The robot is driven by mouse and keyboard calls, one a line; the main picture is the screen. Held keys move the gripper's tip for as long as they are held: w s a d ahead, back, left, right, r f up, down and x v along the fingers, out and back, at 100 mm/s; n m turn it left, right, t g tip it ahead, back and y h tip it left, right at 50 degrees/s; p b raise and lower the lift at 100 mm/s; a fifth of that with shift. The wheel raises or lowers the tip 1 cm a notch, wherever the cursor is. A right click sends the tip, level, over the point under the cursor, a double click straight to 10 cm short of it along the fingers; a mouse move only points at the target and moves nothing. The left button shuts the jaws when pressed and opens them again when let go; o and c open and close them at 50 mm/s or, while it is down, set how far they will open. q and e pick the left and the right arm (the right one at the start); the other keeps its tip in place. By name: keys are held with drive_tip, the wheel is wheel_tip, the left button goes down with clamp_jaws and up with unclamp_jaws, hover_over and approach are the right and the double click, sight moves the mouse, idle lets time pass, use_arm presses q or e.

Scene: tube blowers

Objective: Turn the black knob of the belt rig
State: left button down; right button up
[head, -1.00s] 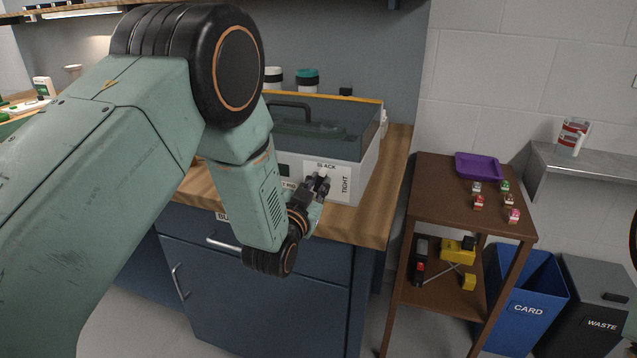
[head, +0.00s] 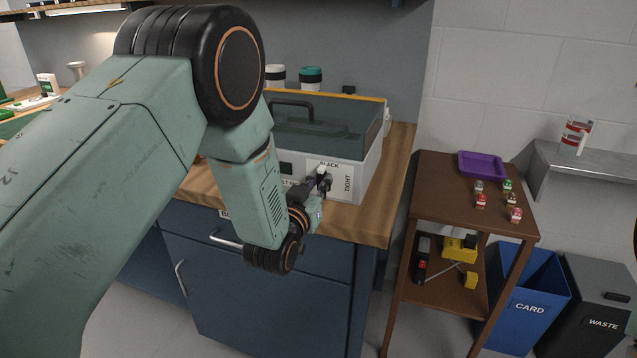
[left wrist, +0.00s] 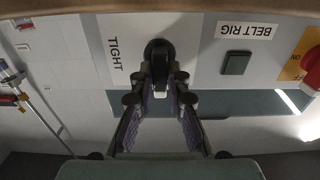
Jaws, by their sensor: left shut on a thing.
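The belt rig (head: 345,160) is a white box with a clear, yellow-edged cover, standing on the wooden bench top; its front carries the words BLACK and TIGHT. In the left wrist view the black knob (left wrist: 158,55) sits on the rig's white panel, beside the TIGHT label and left of the BELT RIG label. My left gripper (head: 318,182) is at the rig's front. Its fingers (left wrist: 160,92) are closed on the knob from both sides in the wrist view. In the head view the gripper mostly hides the knob. My right gripper is not in view.
A dark square button (left wrist: 236,63) and a red knob on a yellow plate (left wrist: 312,68) are on the same panel. A brown shelf stand (head: 440,190) with a purple tray (head: 481,165) stands to the right. Blue and grey bins are at far right.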

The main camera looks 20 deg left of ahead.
use_arm(q)
drive_tip(key=shift+w+r, duration=0.1)
drive_tip(key=shift+r, duration=0.15)
drive_tip(key=c, duration=1.7)
unclamp_jaws()
drive_tip(key=o, duration=0.4)
drive_tip(key=shift+f, duration=0.15)
drive_tip(key=s, duration=1.2)
drive_tip(key=shift+s+a, duration=0.1)
drive_tip(key=shift+a, duration=0.1)
